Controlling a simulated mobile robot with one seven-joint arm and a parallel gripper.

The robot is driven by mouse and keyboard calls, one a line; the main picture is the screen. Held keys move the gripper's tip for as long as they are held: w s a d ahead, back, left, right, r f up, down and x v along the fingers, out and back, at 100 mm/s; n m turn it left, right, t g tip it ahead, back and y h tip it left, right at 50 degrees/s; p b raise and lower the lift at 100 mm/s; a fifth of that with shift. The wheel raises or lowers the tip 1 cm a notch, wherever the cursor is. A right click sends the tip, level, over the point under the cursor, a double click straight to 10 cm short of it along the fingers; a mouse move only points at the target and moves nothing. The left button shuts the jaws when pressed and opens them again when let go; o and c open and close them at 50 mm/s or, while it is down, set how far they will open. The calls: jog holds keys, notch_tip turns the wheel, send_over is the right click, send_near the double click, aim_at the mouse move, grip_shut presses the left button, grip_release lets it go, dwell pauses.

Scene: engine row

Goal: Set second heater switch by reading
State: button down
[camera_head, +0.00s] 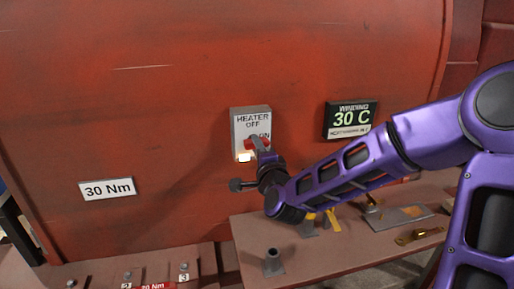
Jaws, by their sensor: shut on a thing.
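The heater switch (250,122) is a grey box on the red machine wall, labelled HEATER, OFF and ON. Its red knob (249,143) is partly hidden by my gripper (255,146), which is shut on it. A lit pale lamp (245,156) shows at the lower left of the box. The knob's exact angle cannot be told behind the fingers. A dark display (351,119) to the right reads WINDING 30 C, with a smaller line of text below that is hard to read.
A white 30 Nm plate (108,188) is on the wall at left. Below, a brown bench (255,235) carries a grey peg (273,262), yellow pieces and a grey plate (404,216). Numbered bolts stand at the lower left. My purple arm spans the right side.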

jog(key=n+b, duration=0.8)
jog(key=n, duration=0.9)
jog(key=shift+r, duration=0.1)
jog(key=shift+n, duration=0.4)
jog(key=c, duration=0.7)
grip_release()
